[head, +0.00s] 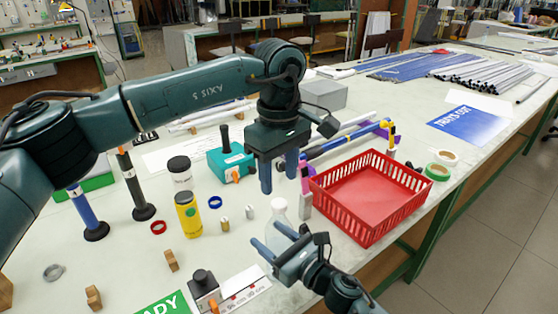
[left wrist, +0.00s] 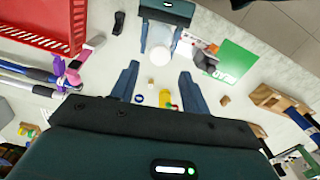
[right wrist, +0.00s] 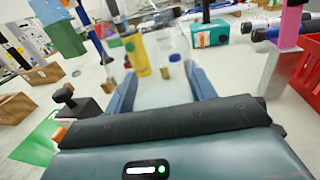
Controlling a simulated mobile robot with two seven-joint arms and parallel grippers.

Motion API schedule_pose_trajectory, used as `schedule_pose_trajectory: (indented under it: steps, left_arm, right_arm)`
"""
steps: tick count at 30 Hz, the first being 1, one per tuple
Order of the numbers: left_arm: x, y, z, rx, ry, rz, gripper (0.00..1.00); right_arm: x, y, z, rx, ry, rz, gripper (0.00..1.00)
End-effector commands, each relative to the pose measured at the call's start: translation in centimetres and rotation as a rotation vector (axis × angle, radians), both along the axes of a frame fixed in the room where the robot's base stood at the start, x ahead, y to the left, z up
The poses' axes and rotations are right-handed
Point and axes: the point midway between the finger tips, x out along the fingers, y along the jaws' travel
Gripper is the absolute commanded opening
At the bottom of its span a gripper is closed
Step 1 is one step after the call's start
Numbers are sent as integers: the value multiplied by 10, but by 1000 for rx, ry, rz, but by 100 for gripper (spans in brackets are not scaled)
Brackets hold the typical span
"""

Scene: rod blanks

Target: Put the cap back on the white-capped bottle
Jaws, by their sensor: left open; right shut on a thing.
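A pale, translucent bottle (head: 278,211) with a whitish top stands upright at the front of the table. My right gripper (head: 270,250) is shut around its body; the bottle shows blurred between the fingers in the right wrist view (right wrist: 165,92). My left gripper (head: 279,178) is open and empty, pointing down above and behind the bottle. In the left wrist view the round white bottle top (left wrist: 159,55) lies just beyond my left fingertips. I cannot tell whether that top is a cap or bare bottle. A small pale cylinder (head: 250,212) stands left of the bottle.
A red basket (head: 375,200) stands close on the right. A yellow bottle (head: 188,215), a dark-lidded jar (head: 180,175), a brass piece (head: 224,225) and a blue ring (head: 215,202) are left. A teal box (head: 230,158) is behind. A black-knobbed block (head: 204,288) is at front left.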

Motion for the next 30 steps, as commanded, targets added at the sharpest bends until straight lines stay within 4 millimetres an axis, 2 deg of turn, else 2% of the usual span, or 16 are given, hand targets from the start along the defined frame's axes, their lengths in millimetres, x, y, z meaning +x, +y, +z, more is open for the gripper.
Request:
schedule_pose_trajectory:
  steps: [3, 30]
  left_arm:
    - [0, 0, 2, -1, -1, 268, 46]
    - [0, 0, 15, -2, 0, 2321, 46]
  right_arm:
    - [0, 0, 0, 0, 1, 0, 0]
    - [0, 0, -1, 0, 1, 0, 0]
